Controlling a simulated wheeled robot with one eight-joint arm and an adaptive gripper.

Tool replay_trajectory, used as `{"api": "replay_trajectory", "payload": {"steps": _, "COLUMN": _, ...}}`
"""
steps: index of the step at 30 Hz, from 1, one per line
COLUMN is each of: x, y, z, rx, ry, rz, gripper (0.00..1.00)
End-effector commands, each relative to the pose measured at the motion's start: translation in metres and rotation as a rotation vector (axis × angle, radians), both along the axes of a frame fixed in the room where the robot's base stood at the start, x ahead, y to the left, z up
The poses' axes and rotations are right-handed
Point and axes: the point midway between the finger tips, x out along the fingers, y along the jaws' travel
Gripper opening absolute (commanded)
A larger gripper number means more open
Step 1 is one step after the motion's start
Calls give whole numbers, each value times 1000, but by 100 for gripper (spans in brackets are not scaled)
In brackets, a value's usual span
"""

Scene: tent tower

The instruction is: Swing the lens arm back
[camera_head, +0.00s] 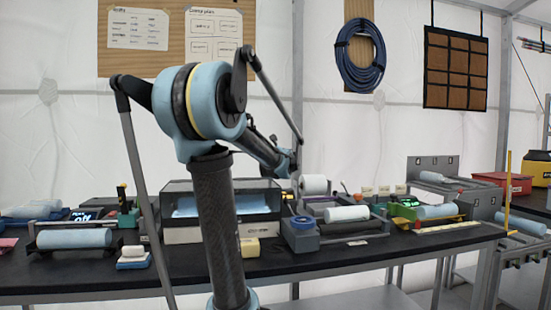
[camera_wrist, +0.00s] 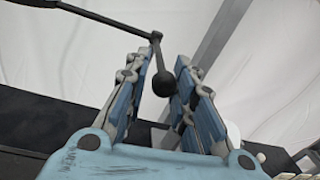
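In the wrist view my gripper (camera_wrist: 167,62) is open, with one padded finger on each side. A dark rod, likely part of the lens arm (camera_wrist: 98,16), comes in from the upper left, bends at a joint and drops to a round black knob (camera_wrist: 164,85). In the head view a thin grey rod (camera_head: 275,98) slopes down to the right toward my gripper (camera_head: 290,166), which is small and partly hidden. No lens can be made out.
A black-topped bench (camera_head: 330,258) carries a clear-lidded case (camera_head: 180,206), a white roll (camera_head: 313,185), pale rolls and small devices. My arm hides part of it. A grey post (camera_head: 145,190) leans at left. A red case (camera_head: 503,184) stands right.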

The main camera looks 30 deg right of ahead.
Motion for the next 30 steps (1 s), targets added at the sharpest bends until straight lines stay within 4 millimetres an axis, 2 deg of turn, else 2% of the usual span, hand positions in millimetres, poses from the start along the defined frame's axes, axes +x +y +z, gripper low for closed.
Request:
{"api": "replay_trajectory", "payload": {"steps": 14, "x": -4, "y": 0, "z": 0, "rx": 0, "ry": 0, "rz": -2, "gripper": 39}}
{"api": "replay_trajectory", "payload": {"steps": 20, "x": -23, "y": 7, "z": 0, "rx": 0, "ry": 0, "rz": -3, "gripper": 39}}
{"api": "replay_trajectory", "payload": {"steps": 30, "x": -69, "y": 23, "z": 0, "rx": 0, "ry": 0, "rz": -3, "gripper": 39}}
